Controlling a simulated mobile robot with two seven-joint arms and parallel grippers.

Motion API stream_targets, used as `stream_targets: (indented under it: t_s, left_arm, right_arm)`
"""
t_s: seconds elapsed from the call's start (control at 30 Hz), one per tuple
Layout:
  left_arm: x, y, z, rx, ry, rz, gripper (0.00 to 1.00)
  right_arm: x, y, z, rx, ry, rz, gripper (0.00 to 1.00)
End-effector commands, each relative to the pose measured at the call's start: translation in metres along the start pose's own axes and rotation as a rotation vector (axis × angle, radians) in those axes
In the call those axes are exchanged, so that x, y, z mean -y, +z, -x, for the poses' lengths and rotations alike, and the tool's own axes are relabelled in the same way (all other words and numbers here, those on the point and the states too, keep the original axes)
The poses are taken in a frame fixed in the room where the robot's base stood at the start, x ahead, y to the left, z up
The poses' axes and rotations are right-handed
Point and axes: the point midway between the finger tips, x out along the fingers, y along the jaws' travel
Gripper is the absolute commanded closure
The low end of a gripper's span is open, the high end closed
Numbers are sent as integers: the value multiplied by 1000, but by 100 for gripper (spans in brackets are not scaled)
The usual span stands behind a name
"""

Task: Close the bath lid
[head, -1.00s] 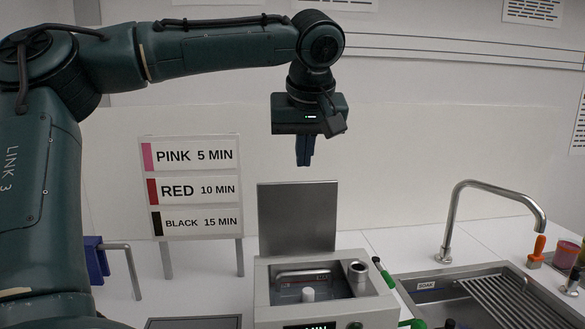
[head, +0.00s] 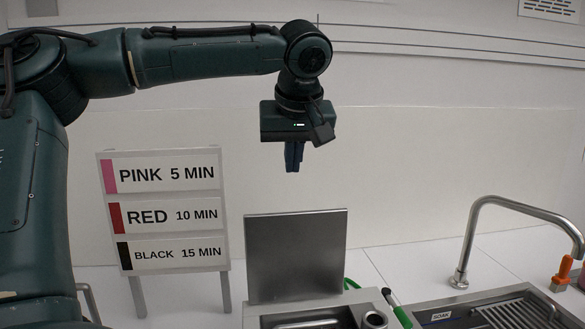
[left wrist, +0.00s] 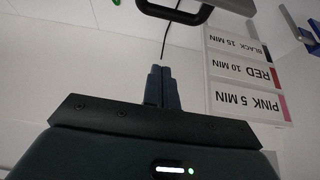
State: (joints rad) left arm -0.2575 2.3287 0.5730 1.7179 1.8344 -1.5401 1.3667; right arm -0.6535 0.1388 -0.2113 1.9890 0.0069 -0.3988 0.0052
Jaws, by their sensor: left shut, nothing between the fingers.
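The bath (head: 256,322) is a metal box at the bottom of the head view, cut off by the picture's lower edge. Its lid (head: 296,255) is a flat grey metal plate standing upright at the bath's back, so the bath is open. My left gripper (head: 293,168) points down above the lid's top edge in the picture, apart from it. Its dark blue fingers are shut and empty. The closed fingers also show in the left wrist view (left wrist: 161,72). My right gripper is in neither view.
A sign (head: 165,208) listing pink, red and black times stands left of the lid. A sink (head: 480,312) with a tall curved tap (head: 468,245) is at right. A green-handled tool (head: 398,312) lies beside the bath.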

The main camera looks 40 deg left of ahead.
Motion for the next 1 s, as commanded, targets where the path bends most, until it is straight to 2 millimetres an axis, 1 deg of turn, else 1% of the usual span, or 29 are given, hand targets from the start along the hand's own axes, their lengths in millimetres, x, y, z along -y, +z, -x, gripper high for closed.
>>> stream_targets:
  t_s: [0.03,0.3,0.4,0.43,0.53,0.7,1.0]
  left_arm:
    - [0,1,-10,4,-2,-2,100]
    - [0,0,-68,6,-2,-1,100]
    - [0,2,-84,3,-1,-2,100]
    - [0,8,-78,1,2,-5,100]
    - [0,22,-73,1,2,-4,100]
    - [0,35,-69,1,1,-2,100]
    - [0,38,-69,1,1,1,100]
  right_arm:
    - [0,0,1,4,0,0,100]
    - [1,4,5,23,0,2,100]
    - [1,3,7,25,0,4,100]
    - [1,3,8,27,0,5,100]
    - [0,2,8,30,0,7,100]
    - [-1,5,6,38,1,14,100]
    - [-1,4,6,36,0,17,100]
